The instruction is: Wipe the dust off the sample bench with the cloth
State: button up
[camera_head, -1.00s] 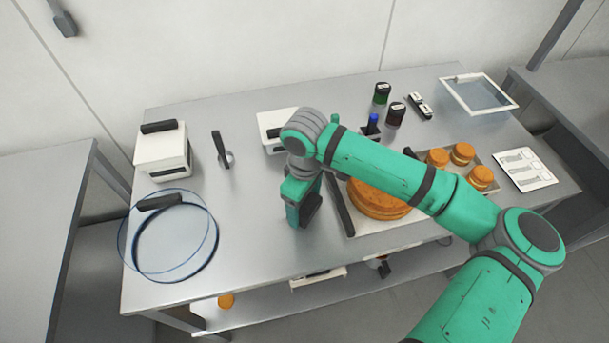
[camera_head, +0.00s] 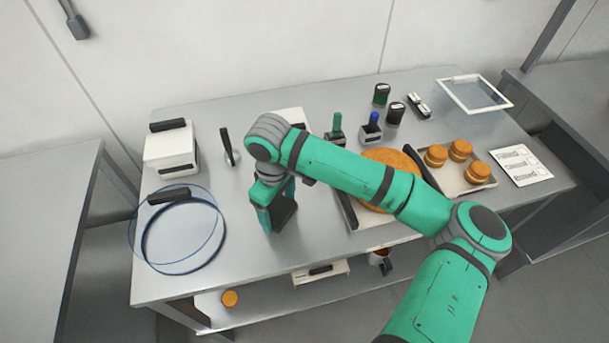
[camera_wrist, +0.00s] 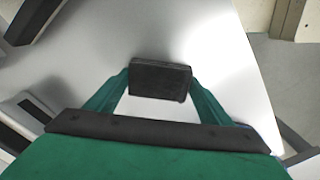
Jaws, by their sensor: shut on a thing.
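The sample bench (camera_head: 225,255) is a grey steel table; a bright bare stretch of its top fills the middle of the wrist view (camera_wrist: 215,55). My gripper (camera_head: 277,218) is low over the front middle of the bench, pointing down. In the wrist view its two green fingers (camera_wrist: 160,88) are closed on a dark grey, block-shaped pad, which I take to be the cloth (camera_wrist: 160,78). I cannot tell whether the pad touches the top. I see no clear dust patch in either view.
Left of my gripper are a clear round dish (camera_head: 180,262) and a white box (camera_head: 170,150). Right of it, a tray (camera_head: 452,181) holds several orange rounds. Bare top lies between dish and gripper.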

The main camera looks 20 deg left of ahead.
jog(key=shift+s+a, duration=0.45)
jog(key=shift+a, duration=0.25)
jog(key=shift+s+a+r, duration=0.15)
jog(key=shift+r, duration=0.45)
jog(key=shift+s+a+r, duration=0.1)
jog(key=shift+a+r, duration=0.05)
jog(key=shift+r, duration=0.45)
jog(key=shift+w+d+r, duration=0.1)
jog(key=shift+r, duration=2.8)
